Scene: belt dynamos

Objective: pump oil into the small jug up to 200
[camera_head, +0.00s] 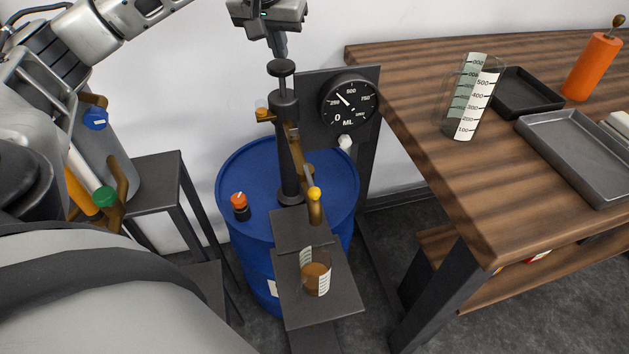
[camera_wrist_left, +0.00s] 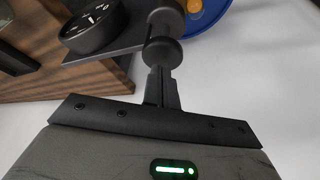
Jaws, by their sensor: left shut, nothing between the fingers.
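My left gripper (camera_head: 281,56) is shut and empty, pointing down at the round black knob (camera_head: 281,68) on top of the pump (camera_head: 288,140). In the left wrist view its fingertips (camera_wrist_left: 163,72) meet the knob (camera_wrist_left: 164,52) or are just short of it; I cannot tell which. The pump stands on a blue drum (camera_head: 248,172), its spout (camera_head: 315,208) bent down at the front. The small jug (camera_head: 323,282) stands upright on a dark shelf (camera_head: 341,301) below the spout, with brown oil inside. The round ML dial (camera_head: 363,116) has its needle toward the upper left. My right gripper is out of view.
A wooden table (camera_head: 430,130) at the right holds a tall graduated jug (camera_head: 473,100), dark trays (camera_head: 545,128) and an orange bottle (camera_head: 592,68). Bottles with coloured caps (camera_head: 104,196) are at the left by a dark stand (camera_head: 158,185).

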